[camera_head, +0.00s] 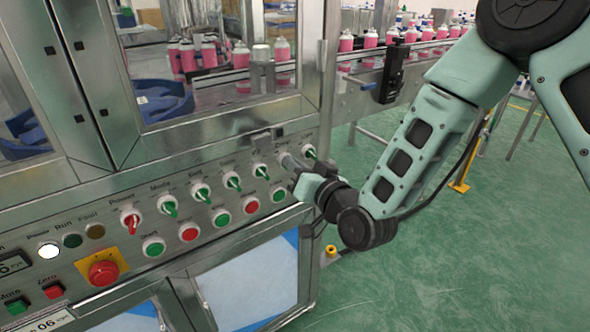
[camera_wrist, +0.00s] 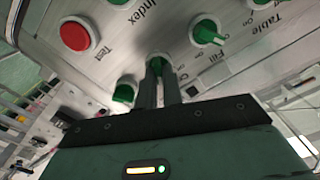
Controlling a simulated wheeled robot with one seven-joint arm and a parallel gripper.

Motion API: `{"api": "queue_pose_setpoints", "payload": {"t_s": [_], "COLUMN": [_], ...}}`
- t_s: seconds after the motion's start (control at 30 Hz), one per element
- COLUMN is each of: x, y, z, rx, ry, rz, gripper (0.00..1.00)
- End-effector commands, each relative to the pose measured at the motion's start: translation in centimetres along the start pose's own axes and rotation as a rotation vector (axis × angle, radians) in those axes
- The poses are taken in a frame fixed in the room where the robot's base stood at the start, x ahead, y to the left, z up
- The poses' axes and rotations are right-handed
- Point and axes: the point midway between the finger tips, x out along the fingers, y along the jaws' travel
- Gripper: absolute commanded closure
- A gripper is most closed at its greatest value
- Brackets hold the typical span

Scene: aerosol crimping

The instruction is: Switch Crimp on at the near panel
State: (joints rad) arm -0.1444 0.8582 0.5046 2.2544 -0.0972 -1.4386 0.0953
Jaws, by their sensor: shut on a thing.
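The near panel (camera_head: 217,165) has a slanted row of rotary switches with small labels above them. My gripper (camera_head: 290,162) is at the right part of this row, its fingers against the panel. In the wrist view my gripper (camera_wrist: 160,75) is shut on a green switch knob (camera_wrist: 155,62), mostly hidden between the fingers. Its label and its exact turn angle cannot be made out. A green knob (camera_head: 261,170) stands left of the gripper, and another green knob (camera_head: 309,151) stands just right of it.
Below the switches are push buttons, among them a red one (camera_head: 250,204) and a green one (camera_head: 277,193). A red emergency button (camera_head: 103,272) sits lower left. A conveyor (camera_head: 410,55) with pink cans runs behind my arm.

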Motion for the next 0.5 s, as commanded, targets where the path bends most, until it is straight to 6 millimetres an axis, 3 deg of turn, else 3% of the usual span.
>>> {"api": "queue_pose_setpoints", "payload": {"t_s": [0.5], "x": [-0.03], "y": [0.07], "z": [0.02], "rx": [0.083], "ry": [-0.001], "rz": [0.001], "gripper": [1.0]}}
